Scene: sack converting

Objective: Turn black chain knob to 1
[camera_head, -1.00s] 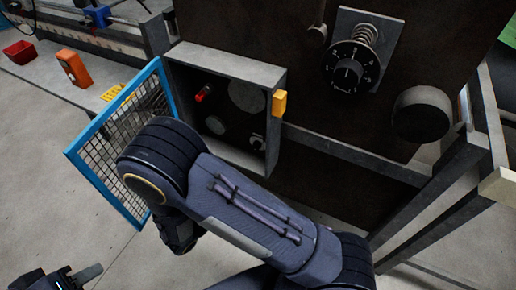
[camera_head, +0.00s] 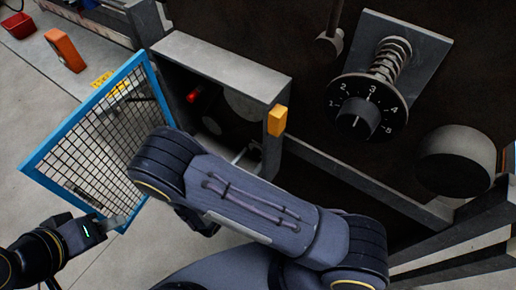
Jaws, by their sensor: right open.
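A black knob (camera_head: 357,118) sits on a black dial numbered 1 to 5, in front of a coiled spring on a grey plate (camera_head: 428,48), at the upper right. A small white mark shows on the knob, but I cannot tell which number it points to. My left gripper (camera_head: 113,223) is at the lower left, by the lower corner of the blue mesh door and far from the knob. I cannot tell whether it is open. My right arm crosses the lower middle, and its gripper is hidden behind it.
A grey open box (camera_head: 220,62) with a blue-framed mesh door (camera_head: 88,100) swung out stands left of the knob. A dark round cylinder (camera_head: 455,160) juts out at the right, and a grey rail (camera_head: 350,180) runs below the knob.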

